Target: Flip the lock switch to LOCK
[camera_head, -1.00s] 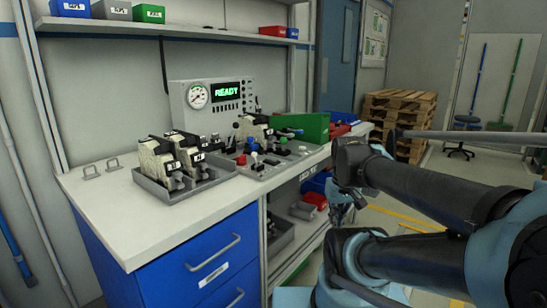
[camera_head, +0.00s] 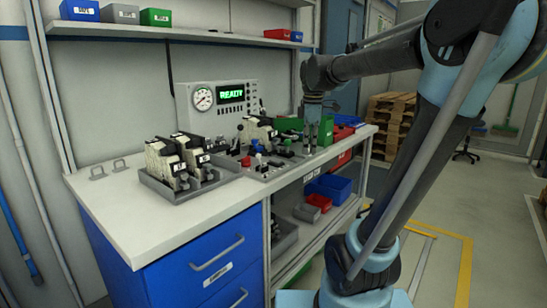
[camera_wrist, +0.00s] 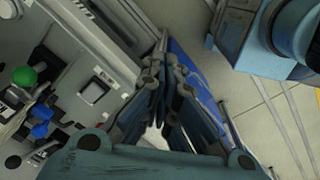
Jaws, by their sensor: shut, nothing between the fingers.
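The control panel (camera_head: 262,172) lies on the bench top, with small knobs and levers. In the wrist view, its pale plate (camera_wrist: 75,70) is at the left, with a green ball knob (camera_wrist: 23,77), a blue knob (camera_wrist: 40,130) and a small silver switch (camera_wrist: 92,92) nearer my gripper. I cannot tell which one is the lock switch; no LOCK label is readable. My gripper (camera_wrist: 163,62) is shut and empty. In the head view my gripper (camera_head: 308,150) points down at the panel's right end; I cannot tell its height.
A grey tray (camera_head: 190,195) with labelled blocks stands left of the panel. A gauge box (camera_head: 218,105) reading READY stands behind. A green bin (camera_head: 288,124) is behind my gripper. A shelf (camera_head: 200,33) runs above. The bench's front left top is clear.

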